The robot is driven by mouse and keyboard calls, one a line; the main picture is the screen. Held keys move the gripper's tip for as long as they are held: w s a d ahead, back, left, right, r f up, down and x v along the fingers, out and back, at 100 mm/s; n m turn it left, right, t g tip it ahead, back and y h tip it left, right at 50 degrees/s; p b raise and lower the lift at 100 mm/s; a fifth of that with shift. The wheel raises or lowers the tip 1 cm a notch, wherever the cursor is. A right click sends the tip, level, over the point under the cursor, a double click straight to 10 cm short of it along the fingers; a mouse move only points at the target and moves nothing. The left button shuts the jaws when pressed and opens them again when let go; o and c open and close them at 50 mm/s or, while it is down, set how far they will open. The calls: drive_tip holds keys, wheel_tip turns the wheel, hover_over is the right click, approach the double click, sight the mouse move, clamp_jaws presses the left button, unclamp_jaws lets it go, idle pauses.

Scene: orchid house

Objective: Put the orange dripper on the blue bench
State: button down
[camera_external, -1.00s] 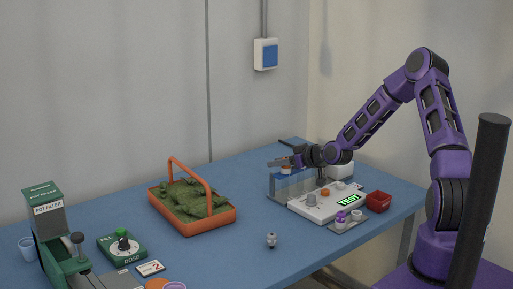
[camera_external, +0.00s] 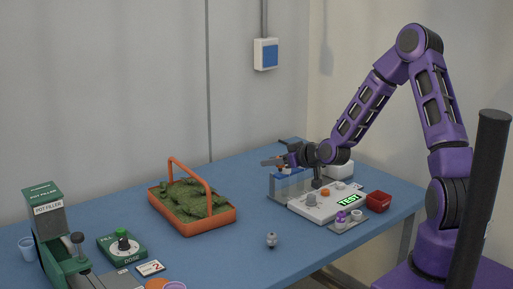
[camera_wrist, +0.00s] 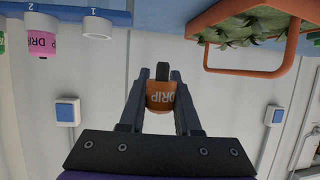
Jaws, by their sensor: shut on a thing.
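The orange dripper (camera_wrist: 161,97), labelled DRIP, is between the fingers of my gripper (camera_wrist: 161,78) in the wrist view, and the fingers are shut on it. In the external view my gripper (camera_external: 275,162) is above the far right part of the blue bench (camera_external: 205,262), over the clear rack with a blue top (camera_external: 290,186). The dripper is small and partly hidden there. A pink dripper (camera_wrist: 42,39) sits at a rack place at the upper left of the wrist view.
A white tester (camera_external: 328,203) with a lit TEST sign and a red box (camera_external: 379,201) stand on the right. An orange-handled basket of plants (camera_external: 207,224) is mid-bench. A small grey item (camera_external: 271,240) stands in front. The pot filler (camera_external: 50,222) is left. Bench between basket and rack is clear.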

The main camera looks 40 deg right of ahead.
drive_tip(key=s+a+f+m+h, duration=0.15)
drive_tip(key=s+f, duration=0.25)
drive_tip(key=s, duration=0.4)
drive_tip(key=w+d+r+n+y, duration=0.1)
drive_tip(key=w+d+r, duration=0.3)
drive_tip(key=w+r, duration=0.1)
drive_tip(key=w+d+r+n+y, duration=0.1)
drive_tip(key=w+d+r, duration=0.3)
drive_tip(key=w, duration=0.4)
drive_tip(key=shift+w+d+r, duration=0.25)
drive_tip(key=shift+d+r, duration=0.15)
wheel_tip(320, 180, down, 10)
drive_tip(key=shift+r+b, duration=0.2)
drive_tip(key=shift+b, duration=0.25)
drive_tip(key=shift+f, duration=0.1)
